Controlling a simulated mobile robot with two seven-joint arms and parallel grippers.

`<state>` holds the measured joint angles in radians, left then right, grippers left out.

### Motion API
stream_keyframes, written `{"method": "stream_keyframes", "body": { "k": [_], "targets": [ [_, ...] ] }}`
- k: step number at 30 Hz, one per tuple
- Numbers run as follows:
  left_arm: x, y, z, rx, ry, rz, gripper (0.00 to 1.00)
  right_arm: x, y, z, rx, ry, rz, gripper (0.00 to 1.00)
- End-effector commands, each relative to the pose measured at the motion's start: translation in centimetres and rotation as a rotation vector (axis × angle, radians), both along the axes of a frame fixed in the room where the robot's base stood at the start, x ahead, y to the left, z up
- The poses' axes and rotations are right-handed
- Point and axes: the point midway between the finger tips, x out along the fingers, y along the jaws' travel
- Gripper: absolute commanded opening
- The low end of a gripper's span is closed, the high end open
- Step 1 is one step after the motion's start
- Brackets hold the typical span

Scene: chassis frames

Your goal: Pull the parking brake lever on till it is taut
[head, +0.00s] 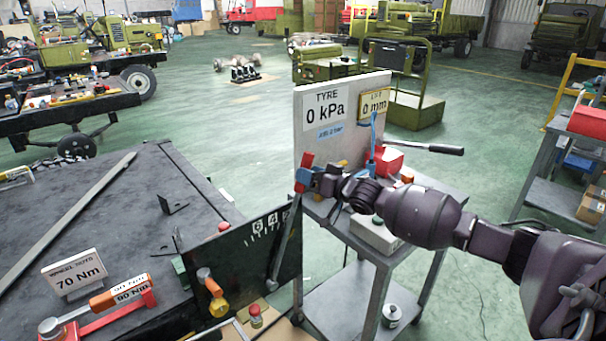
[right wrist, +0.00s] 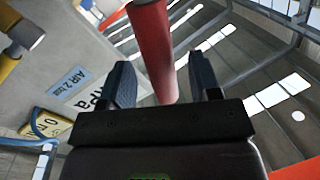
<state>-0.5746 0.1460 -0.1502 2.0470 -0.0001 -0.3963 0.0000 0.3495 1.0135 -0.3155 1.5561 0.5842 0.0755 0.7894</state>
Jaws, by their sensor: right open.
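The parking brake lever (head: 286,245) is a grey bar leaning a little right, with a red grip (head: 304,172) on top. It stands beside a dark panel (head: 247,243) with a white numbered scale. My right gripper (head: 312,181) is at the red grip, its arm reaching in from the right. In the right wrist view the red grip (right wrist: 153,45) shows between the two dark fingers of the open gripper (right wrist: 163,82). Clear gaps show beside it, and I cannot tell whether a finger touches it. My left gripper is not in view.
A grey trolley (head: 343,290) with a TYRE 0 kPa board (head: 323,135) stands just behind the lever. A jack handle (head: 432,149) sticks out right. The dark bench (head: 110,225) at left holds a 70 Nm sign (head: 76,275) and a red wrench (head: 100,312).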

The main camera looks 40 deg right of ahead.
Motion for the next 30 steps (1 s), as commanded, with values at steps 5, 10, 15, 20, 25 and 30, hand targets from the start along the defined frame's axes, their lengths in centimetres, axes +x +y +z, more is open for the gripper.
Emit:
{"method": "stream_keyframes", "body": {
  "k": [5,10,15,20,25,30],
  "targets": [
    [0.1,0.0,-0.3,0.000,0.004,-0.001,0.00,1.6,0.4,-0.1,0.000,0.001,0.000,0.57],
    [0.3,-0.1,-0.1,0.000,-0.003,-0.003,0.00,2.2,0.6,0.0,-0.001,0.000,-0.001,0.57],
    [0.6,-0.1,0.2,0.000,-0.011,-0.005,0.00,2.3,0.6,0.0,-0.001,0.000,-0.001,0.57],
    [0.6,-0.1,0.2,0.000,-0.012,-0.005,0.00,2.3,0.6,0.0,-0.001,0.000,-0.001,0.51],
    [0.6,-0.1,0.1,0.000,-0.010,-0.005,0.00,2.3,0.6,0.0,-0.001,0.000,-0.001,0.25],
    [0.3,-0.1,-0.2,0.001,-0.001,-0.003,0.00,2.2,0.6,0.0,-0.001,0.000,-0.001,0.00]
  ]
}}
